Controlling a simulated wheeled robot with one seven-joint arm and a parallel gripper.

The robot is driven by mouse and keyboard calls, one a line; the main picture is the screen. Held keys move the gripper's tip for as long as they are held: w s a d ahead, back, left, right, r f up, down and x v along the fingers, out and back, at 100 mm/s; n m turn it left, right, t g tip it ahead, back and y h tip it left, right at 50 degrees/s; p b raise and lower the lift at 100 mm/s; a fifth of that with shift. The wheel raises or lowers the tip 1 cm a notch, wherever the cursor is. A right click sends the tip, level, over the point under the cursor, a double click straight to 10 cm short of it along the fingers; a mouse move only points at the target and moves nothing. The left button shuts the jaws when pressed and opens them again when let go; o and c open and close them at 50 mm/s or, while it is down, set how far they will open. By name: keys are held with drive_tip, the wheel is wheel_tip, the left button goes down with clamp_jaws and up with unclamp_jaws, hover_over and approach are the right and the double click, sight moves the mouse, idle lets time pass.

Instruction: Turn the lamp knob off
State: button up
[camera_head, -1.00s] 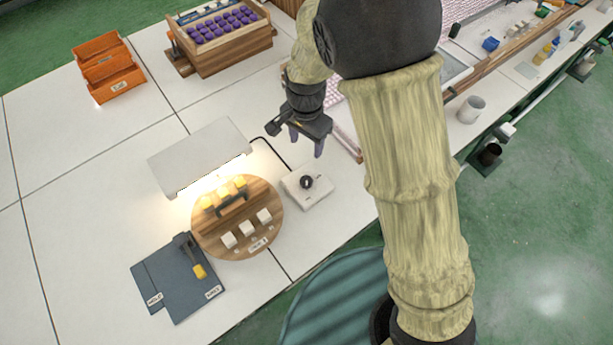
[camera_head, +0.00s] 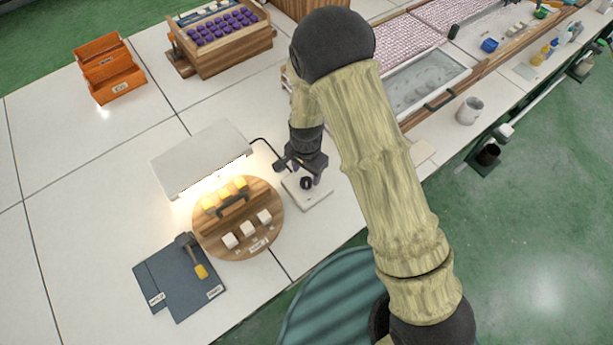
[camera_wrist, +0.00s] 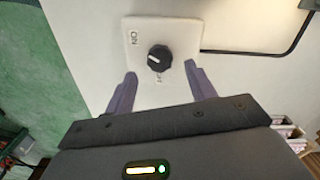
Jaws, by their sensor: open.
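The lamp knob (camera_wrist: 159,58) is black with a white pointer line, on a pale control box (camera_wrist: 185,36) marked "ON" on its left side. In the head view the knob (camera_head: 306,183) and the box (camera_head: 318,196) lie right of the lamp. The lamp shade (camera_head: 200,158) is white, and light glows beneath it. My gripper (camera_wrist: 158,84) is open and empty, its two purple-grey fingers apart on either side of the box's near part. The knob lies just beyond the fingertips, between their lines. In the head view my gripper (camera_head: 302,174) is over the box.
A round wooden board (camera_head: 225,252) with yellow and white blocks stands under and before the lamp. A dark mat (camera_head: 180,300) holds a yellow-tipped tool. A black cord (camera_wrist: 270,53) runs from the box side. Bare white table lies left.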

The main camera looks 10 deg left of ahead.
sight(306, 181)
drive_tip(key=shift+f, duration=2)
drive_tip(key=c, duration=1)
drive_tip(key=shift+o, duration=0.2)
